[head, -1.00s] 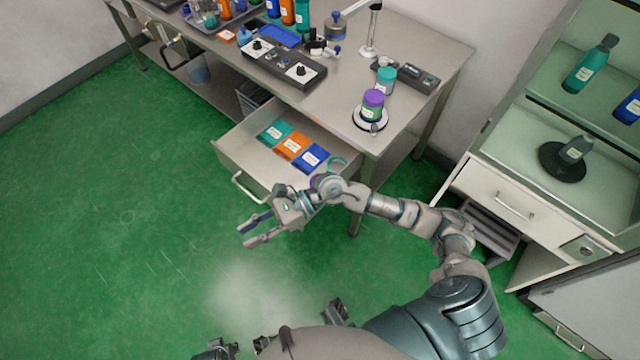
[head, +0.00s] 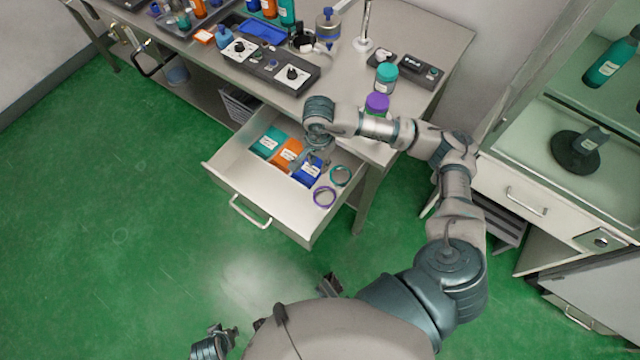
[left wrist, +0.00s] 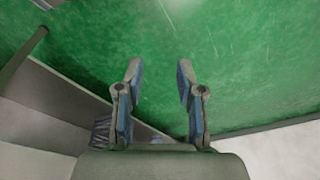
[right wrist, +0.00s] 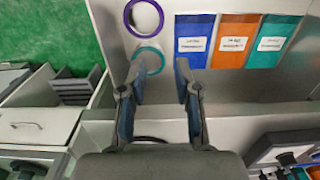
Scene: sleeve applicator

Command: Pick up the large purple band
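The large purple band (head: 324,197) is a thin ring lying flat on the open drawer's floor, near its right front. It also shows in the right wrist view (right wrist: 145,18), at the top edge. A teal band (head: 341,176) lies just behind it. My right gripper (right wrist: 160,67) points down over the drawer, open and empty. My left gripper (left wrist: 160,68) is open and empty over the green floor.
The drawer (head: 240,178) also holds teal, orange and blue labelled packets (head: 306,170) beside the bands. Above it the metal table (head: 440,50) carries a control box (head: 268,68), a purple-lidded jar (head: 376,103) and a teal-lidded jar (head: 386,76). A cabinet stands at the right.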

